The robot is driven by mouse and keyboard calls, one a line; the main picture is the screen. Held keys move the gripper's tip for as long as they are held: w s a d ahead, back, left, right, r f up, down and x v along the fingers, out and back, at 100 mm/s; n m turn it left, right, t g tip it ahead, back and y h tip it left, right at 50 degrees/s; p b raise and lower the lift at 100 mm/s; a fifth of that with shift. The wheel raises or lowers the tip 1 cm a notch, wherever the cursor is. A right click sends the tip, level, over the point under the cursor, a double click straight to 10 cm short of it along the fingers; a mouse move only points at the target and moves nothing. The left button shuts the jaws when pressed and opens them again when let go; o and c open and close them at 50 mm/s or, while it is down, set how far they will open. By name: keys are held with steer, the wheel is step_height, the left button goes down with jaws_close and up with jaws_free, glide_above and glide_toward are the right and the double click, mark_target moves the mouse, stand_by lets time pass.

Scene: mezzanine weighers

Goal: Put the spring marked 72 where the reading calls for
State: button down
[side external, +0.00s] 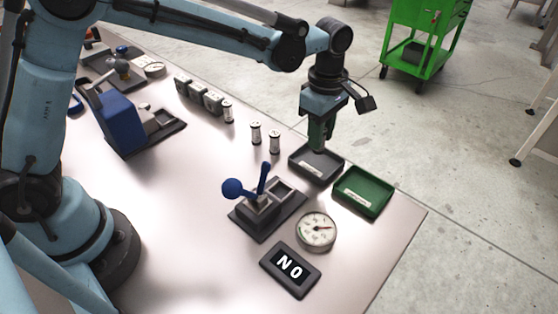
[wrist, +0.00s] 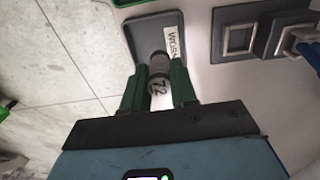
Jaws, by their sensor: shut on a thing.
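My gripper (side external: 319,150) is shut on the spring marked 72 (wrist: 159,70), which shows between the green fingers in the wrist view. It holds the spring over the grey tray (side external: 309,174). The tray's label, partly visible in the wrist view, seems to read WORN. Whether the spring touches the tray floor I cannot tell. A green tray (side external: 345,203) stands beside the grey one, its label too small to read. A display (side external: 290,270) shows NO. A round dial (side external: 316,231) stands behind it; its value is too small to read.
A tester with a blue lever (side external: 262,212) stands left of the dial. Two small cylinders (side external: 255,133) stand on the table, and another (side external: 228,112) stands by a row of grey blocks (side external: 198,95). A larger blue device (side external: 115,122) is at left. The right table edge is near the trays.

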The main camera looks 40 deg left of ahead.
mark_target(321, 151)
steer(key=shift+w+a+f, duration=0.2)
steer(key=shift+w+f, duration=0.05)
steer(key=shift+f, duration=1.9)
steer(key=shift+f, duration=0.15)
steer(key=c, duration=0.9)
jaws_free()
